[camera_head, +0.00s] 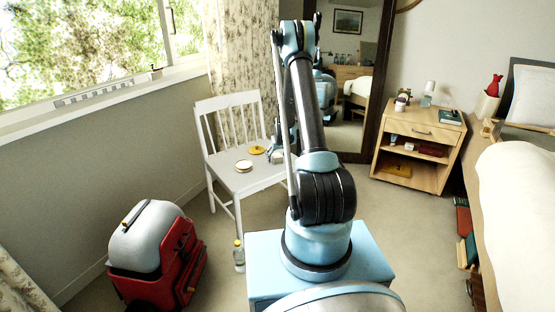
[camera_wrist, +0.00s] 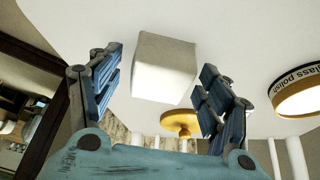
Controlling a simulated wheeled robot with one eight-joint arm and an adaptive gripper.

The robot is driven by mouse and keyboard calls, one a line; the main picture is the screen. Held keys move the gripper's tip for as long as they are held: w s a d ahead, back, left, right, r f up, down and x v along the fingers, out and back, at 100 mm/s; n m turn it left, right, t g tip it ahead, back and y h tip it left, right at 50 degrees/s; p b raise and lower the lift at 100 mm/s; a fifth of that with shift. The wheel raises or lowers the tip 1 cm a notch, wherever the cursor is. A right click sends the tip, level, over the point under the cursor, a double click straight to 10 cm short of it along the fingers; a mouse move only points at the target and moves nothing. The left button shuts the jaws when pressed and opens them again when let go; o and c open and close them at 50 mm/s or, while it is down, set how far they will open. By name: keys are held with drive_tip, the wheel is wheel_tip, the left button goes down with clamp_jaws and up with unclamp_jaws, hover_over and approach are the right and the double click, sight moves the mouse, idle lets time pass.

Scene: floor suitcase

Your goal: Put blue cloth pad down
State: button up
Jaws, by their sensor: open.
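My gripper (camera_head: 277,154) is over the right side of the white chair's seat (camera_head: 226,181), partly hidden behind my arm in the head view. In the wrist view my gripper (camera_wrist: 163,88) is open, with its two blue fingers apart. A pale grey-white block (camera_wrist: 165,68) sits between and beyond the fingers, against the white seat, with a visible gap on each side. I cannot tell from its colour whether this is the cloth pad; no plainly blue pad shows in either view.
On the seat are a round tin (camera_head: 243,166) labelled glass polish, also in the wrist view (camera_wrist: 300,92), and a yellow round object (camera_head: 257,150).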

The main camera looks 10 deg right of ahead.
drive_tip(key=shift+r, duration=0.1)
drive_tip(key=s+a+f+v, duration=0.1)
drive_tip(key=s+v, duration=0.1)
drive_tip(key=v, duration=1.1)
drive_tip(key=s+f+v, duration=0.1)
drive_tip(key=s+v, duration=0.2)
drive_tip(key=v, duration=1.1)
drive_tip(key=s+r+g, duration=0.1)
drive_tip(key=s+r, duration=0.6)
drive_tip(key=s, duration=0.6)
drive_tip(key=s+f+m+g, duration=0.1)
drive_tip(key=s+f, duration=0.2)
drive_tip(key=s, duration=2.5)
drive_tip(key=shift+s+m+h, duration=0.2)
drive_tip(key=shift+m+h, duration=0.1)
drive_tip(key=shift+f, duration=0.1)
